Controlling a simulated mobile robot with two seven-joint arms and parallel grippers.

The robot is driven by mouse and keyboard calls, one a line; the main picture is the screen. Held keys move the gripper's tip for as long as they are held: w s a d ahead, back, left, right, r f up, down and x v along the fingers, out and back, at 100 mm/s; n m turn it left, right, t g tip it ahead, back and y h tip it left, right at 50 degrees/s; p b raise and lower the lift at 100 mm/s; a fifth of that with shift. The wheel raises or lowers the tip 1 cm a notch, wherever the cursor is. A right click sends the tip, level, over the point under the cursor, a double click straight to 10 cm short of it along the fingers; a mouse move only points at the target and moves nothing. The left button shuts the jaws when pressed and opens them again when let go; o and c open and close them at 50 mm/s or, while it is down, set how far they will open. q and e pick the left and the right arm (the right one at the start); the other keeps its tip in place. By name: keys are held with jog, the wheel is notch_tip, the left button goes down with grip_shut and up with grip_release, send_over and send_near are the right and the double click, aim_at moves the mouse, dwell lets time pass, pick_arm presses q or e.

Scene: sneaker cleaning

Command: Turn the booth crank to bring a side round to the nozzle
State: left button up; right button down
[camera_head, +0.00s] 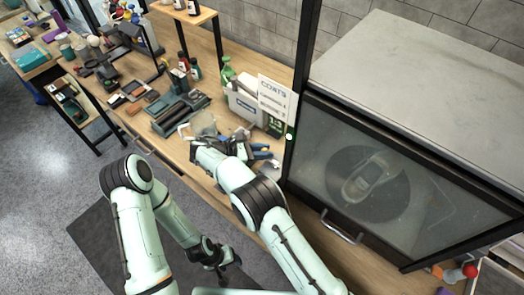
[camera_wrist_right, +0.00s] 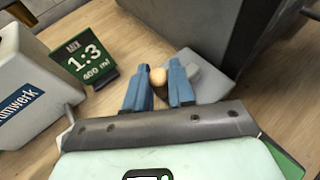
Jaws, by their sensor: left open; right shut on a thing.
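The booth (camera_head: 400,75) stands at the right in the head view, with a grey top and a glass front (camera_head: 440,185). Through the glass, a sneaker (camera_head: 362,183) lies on a dark round turntable (camera_head: 385,160). My right gripper (camera_head: 266,158) is beside the booth's left side. In the right wrist view its blue fingers (camera_wrist_right: 158,90) are shut on a tan crank knob (camera_wrist_right: 158,77). A grey plate (camera_wrist_right: 207,85) shows by the knob; the rest of the crank is hidden. My left gripper (camera_head: 220,264) is open and empty, low in front of the bench.
A white canister (camera_head: 243,106) and a dark 1:3 sign (camera_wrist_right: 90,63) stand close to my right gripper. A COATS card (camera_head: 277,100) is behind it. Bottles and tools crowd the bench (camera_head: 205,60). A handle (camera_head: 342,227) projects from the booth front.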

jog(key=shift+w+d+m+g+h, duration=0.15)
jog(key=shift+d+m+g+h, duration=0.05)
jog(key=shift+m+g, duration=0.5)
jog(key=shift+w+d+m+g+h, duration=0.1)
jog(key=shift+d+m+g+h, duration=0.1)
jog(key=shift+m+g, duration=0.45)
jog(key=c, duration=1.3)
grip_release()
jog(key=shift+o, duration=0.3)
jog(key=shift+d, duration=0.2)
jog(key=shift+a, duration=0.25)
